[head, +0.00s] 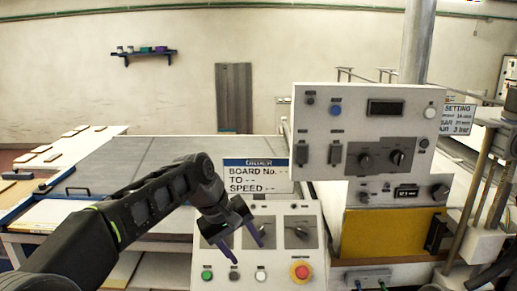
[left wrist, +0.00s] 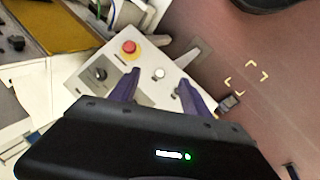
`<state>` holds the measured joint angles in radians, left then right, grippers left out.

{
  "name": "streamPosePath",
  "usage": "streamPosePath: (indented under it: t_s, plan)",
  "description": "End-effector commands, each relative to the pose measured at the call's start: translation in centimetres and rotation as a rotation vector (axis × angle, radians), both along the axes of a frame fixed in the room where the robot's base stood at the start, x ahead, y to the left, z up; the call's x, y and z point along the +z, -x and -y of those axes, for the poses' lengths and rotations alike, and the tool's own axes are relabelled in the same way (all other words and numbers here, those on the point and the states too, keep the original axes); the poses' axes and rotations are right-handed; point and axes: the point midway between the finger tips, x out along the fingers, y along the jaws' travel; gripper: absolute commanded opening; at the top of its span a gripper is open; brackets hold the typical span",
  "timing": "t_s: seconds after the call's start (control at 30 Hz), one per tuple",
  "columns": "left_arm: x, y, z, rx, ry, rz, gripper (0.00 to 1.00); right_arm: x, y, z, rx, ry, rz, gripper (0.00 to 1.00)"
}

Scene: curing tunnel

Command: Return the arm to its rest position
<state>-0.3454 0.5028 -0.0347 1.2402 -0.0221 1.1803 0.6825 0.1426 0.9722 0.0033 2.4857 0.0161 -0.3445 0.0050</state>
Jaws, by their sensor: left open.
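My left arm comes in from the left in the head view. Its gripper (head: 243,243) is open, with two purple fingers apart and nothing between them. It hangs in front of the lower control panel (head: 270,212), over its row of buttons. In the left wrist view the open gripper (left wrist: 155,88) shows against the same panel (left wrist: 95,65), with the red emergency button (left wrist: 130,48) beyond the left finger. I cannot tell the exact gap between fingers and panel. My right gripper is not in view.
An upper control box (head: 385,107) with knobs and switches stands behind the panel on the right. A grey flat table (head: 130,165) lies behind my arm. Open reddish floor (left wrist: 255,40) shows in the left wrist view.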

Motion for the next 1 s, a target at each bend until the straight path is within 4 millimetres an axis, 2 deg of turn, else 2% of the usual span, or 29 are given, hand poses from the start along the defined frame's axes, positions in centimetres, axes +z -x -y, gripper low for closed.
streamPosePath:
  t_s: [0.13, 0.37, 0.43, 0.53, 0.67, 0.77, 0.8, 0.87, 0.9, 0.97, 1.0]
  plan:
    - [0.6, -1.7, 0.4, -0.036, 0.009, 0.095, 0.55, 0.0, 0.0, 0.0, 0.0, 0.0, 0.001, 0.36]
    - [-0.4, -3.7, 1.6, -0.084, 0.015, 0.222, 0.55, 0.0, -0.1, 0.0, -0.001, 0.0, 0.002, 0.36]
    - [-1.5, -4.2, 2.3, -0.108, 0.012, 0.261, 0.55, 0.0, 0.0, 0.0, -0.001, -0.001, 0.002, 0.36]
    - [-4.4, -4.6, 3.2, -0.144, 0.003, 0.308, 0.55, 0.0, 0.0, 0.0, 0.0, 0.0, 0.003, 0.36]
    - [-10.2, -4.4, 3.8, -0.191, -0.019, 0.351, 0.55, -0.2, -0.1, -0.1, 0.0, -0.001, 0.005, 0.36]
    - [-16.0, -3.3, 3.8, -0.224, -0.041, 0.369, 0.55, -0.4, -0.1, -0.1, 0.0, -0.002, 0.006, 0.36]
    - [-18.8, -2.4, 3.5, -0.237, -0.052, 0.37, 0.55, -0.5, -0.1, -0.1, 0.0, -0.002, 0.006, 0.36]
    - [-23.2, -0.6, 3.0, -0.257, -0.069, 0.367, 0.55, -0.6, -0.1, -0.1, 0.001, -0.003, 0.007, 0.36]
    - [-26.2, 0.9, 2.6, -0.269, -0.08, 0.361, 0.55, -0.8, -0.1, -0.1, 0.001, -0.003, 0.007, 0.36]
    - [-30.3, 3.6, 1.8, -0.284, -0.093, 0.344, 0.55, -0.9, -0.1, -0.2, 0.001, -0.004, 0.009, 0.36]
    - [-32.9, 5.7, 1.2, -0.293, -0.101, 0.329, 0.55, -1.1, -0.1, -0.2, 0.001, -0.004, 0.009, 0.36]
